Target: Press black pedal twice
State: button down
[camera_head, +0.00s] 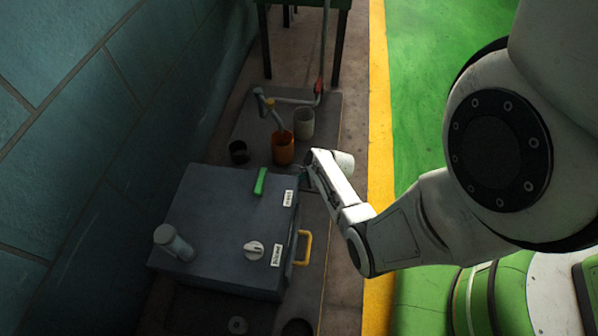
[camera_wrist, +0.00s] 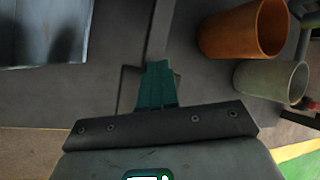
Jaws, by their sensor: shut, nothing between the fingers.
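My gripper (camera_wrist: 157,70) is shut and empty, its teal fingers pressed together and pointing down at a dark grey surface. In the wrist view, a dark-edged flat shape (camera_wrist: 126,88) shows around the fingertips, and a grey strip (camera_wrist: 160,30) runs away from them. I cannot tell for sure whether this is the black pedal, or whether the fingers touch it. In the head view, my gripper (camera_head: 305,172) is beside the far right corner of the grey box, its fingertips mostly hidden. A black round thing (camera_head: 297,328) is partly cut off at the bottom edge.
The grey box (camera_head: 210,215) carries a green lever (camera_head: 261,181), a white knob (camera_head: 253,250), a grey cylinder (camera_head: 172,243) and a yellow side handle (camera_head: 303,248). Beyond it stand an orange cup (camera_head: 283,150), a pale cup (camera_head: 304,123) and a black cup (camera_head: 238,152). A wall is left.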

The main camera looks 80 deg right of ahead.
jog(key=shift+w+r+p, duration=0.35)
jog(key=shift+r+p, duration=0.45)
jog(key=shift+r, duration=0.1)
jog(key=shift+w+r+p, duration=0.3)
jog(key=shift+r+p, duration=0.5)
jog(key=shift+r, duration=0.1)
jog(key=shift+w+r+p, duration=0.15)
jog(key=shift+r+p, duration=0.55)
jog(key=r+p, duration=0.2)
jog(key=w+r+p, duration=0.1)
jog(key=r+p, duration=0.1)
jog(key=p, duration=0.1)
jog(key=shift+r, duration=0.4)
